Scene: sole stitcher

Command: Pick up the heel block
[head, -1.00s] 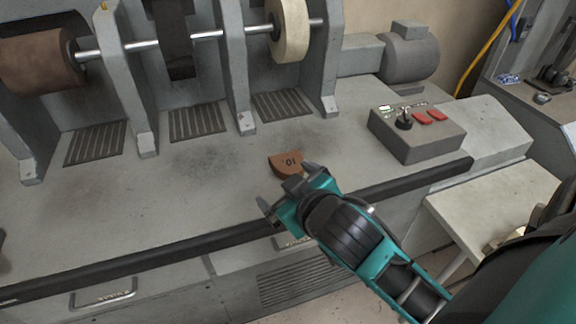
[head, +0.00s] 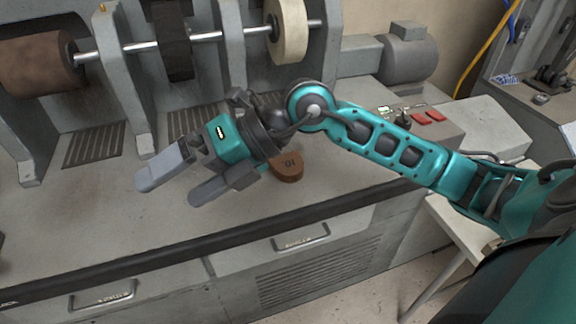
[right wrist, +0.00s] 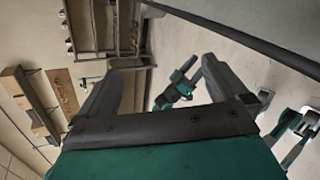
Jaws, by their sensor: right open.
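The heel block (head: 287,167) is a small brown D-shaped piece with a number on its top. It lies on the grey machine's flat top near the front edge, partly covered by my right gripper and wrist. My right gripper (head: 172,188) is open and empty, above the machine top. Its fingers point left, away from the block, and the block is behind them near the wrist. In the right wrist view both fingers (right wrist: 160,85) stand apart with nothing between them; the block does not show there. Teal arm parts show small in that view; a left gripper's jaw state is unclear.
A black rail (head: 130,258) runs along the machine's front edge. Rollers on a shaft (head: 205,35) and grey uprights stand behind. A control box (head: 435,128) with red switches sits to the right, partly behind my arm. The left part of the top is clear.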

